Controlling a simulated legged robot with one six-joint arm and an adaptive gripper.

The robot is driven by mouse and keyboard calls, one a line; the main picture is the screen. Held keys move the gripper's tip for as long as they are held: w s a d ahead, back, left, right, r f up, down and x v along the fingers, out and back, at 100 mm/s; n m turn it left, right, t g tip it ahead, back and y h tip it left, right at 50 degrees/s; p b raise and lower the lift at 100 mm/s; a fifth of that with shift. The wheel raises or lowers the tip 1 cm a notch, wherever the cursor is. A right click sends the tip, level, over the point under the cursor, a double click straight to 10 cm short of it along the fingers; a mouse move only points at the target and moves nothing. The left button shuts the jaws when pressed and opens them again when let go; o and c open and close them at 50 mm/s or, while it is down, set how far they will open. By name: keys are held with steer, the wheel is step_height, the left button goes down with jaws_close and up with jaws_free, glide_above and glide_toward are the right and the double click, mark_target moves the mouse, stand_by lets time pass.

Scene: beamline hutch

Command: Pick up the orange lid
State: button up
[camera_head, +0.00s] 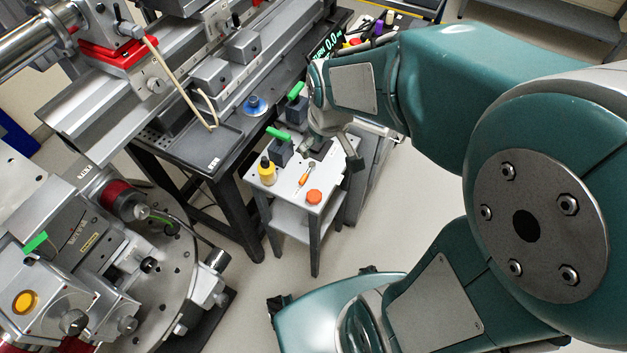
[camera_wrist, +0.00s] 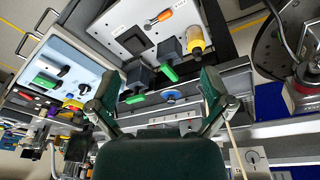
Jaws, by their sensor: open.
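The orange lid (camera_head: 314,197) is a small round disc. It lies on the white top of a small table (camera_head: 290,193), near the front corner. In the wrist view only a sliver of orange, likely the lid, shows at the top edge. My gripper (camera_head: 329,153) is in front of the back right part of this table in the head view, apart from the lid. In the wrist view my gripper (camera_wrist: 158,80) has its two fingers wide apart with nothing held between them.
An orange-handled screwdriver (camera_head: 306,177) lies near the lid. A yellow bottle (camera_head: 267,172) and a dark block with a green handle (camera_head: 281,150) stand on the same table. A dark bench (camera_head: 217,150) with a blue round part (camera_head: 255,105) is close behind. Floor in front is clear.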

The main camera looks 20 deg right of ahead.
steer(key=w+a+f+n+g, duration=0.15)
steer(key=w+f, duration=0.25)
steer(key=f, duration=1)
glide_above(312, 194)
steer(key=shift+n+g, duration=0.35)
steer(key=shift+g, duration=0.1)
step_height(312, 194, down, 6)
step_height(312, 194, down, 5)
steer(key=shift+w+d, duration=0.1)
steer(key=c, duration=1)
